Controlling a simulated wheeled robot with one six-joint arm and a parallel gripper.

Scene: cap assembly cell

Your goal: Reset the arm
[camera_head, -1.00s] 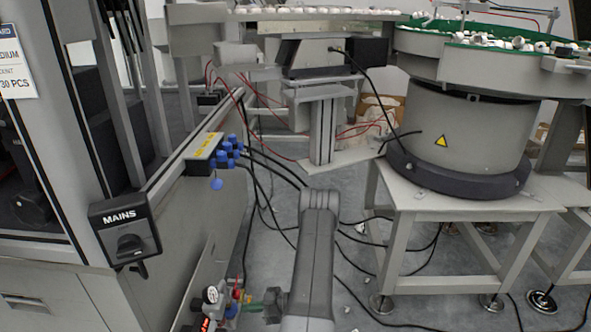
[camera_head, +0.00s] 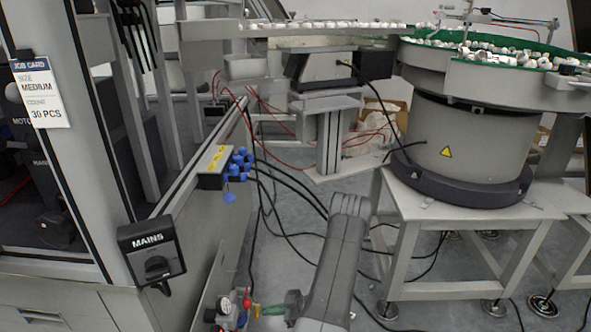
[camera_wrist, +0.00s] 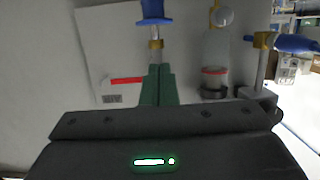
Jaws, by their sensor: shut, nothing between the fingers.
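My arm (camera_head: 340,260) reaches down in the lower middle of the head view. My gripper (camera_head: 258,311) is at its left, low beside the cabinet, with green fingers. In the wrist view the gripper's green fingers (camera_wrist: 158,68) are together with nothing between them. A blue knob (camera_wrist: 153,12) on a brass fitting (camera_wrist: 155,45) lies just beyond the fingertips. I cannot tell whether they touch it. In the head view, fittings with a red knob (camera_head: 225,306) are just left of the fingertips.
A clear bowl (camera_wrist: 215,55) and a blue-handled valve (camera_wrist: 294,43) stand right of the fingers. The cabinet with the MAINS switch (camera_head: 152,262) is at left, blue connectors (camera_head: 240,163) jut from its rail. A feeder stand (camera_head: 400,235) is at right. Cables cross the floor.

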